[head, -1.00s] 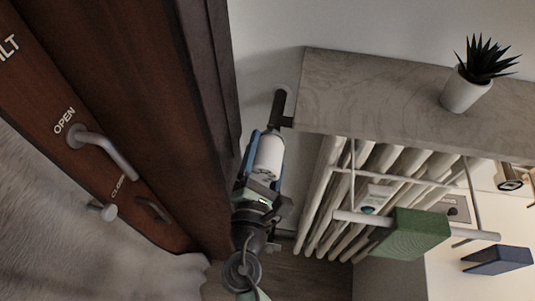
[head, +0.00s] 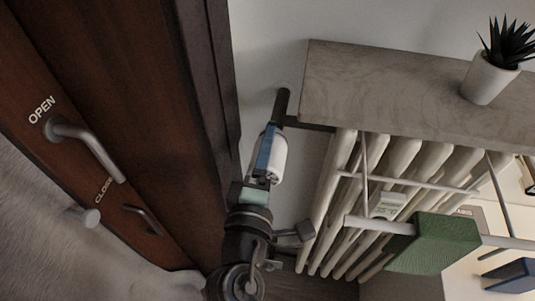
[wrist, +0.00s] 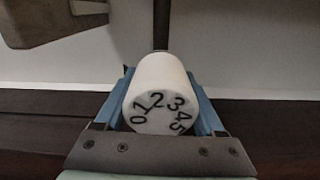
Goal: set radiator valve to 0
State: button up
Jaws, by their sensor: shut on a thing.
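The radiator valve is a white cylindrical knob (head: 277,158) on a dark pipe (head: 280,106) at the left end of the radiator (head: 340,195). In the wrist view the knob (wrist: 160,93) faces me, with the numbers 0 to 5 in an arc on its face. The 2 is near the top and the 0 is at the lower left. No pointer mark is visible to me. My gripper (head: 267,150) is shut on the knob, with blue fingers on both sides of it. In the wrist view my gripper (wrist: 162,100) also flanks the knob.
A wooden shelf (head: 400,95) with a potted plant (head: 488,75) lies above the radiator. A dark wooden door (head: 130,100) with a metal handle (head: 88,145) stands close on the left.

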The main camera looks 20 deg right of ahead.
jog(key=shift+m+b, duration=0.35)
jog(key=shift+m, duration=0.35)
jog(key=o, duration=1.3)
jog(key=shift+o, duration=0.2)
jog(key=shift+s+a, duration=0.1)
jog(key=shift+s, duration=0.05)
jog(key=b+v, duration=0.3)
jog(key=v, duration=0.9)
jog(key=shift+s+a, duration=0.2)
jog(key=shift+s, duration=0.05)
jog(key=shift+r, duration=0.1)
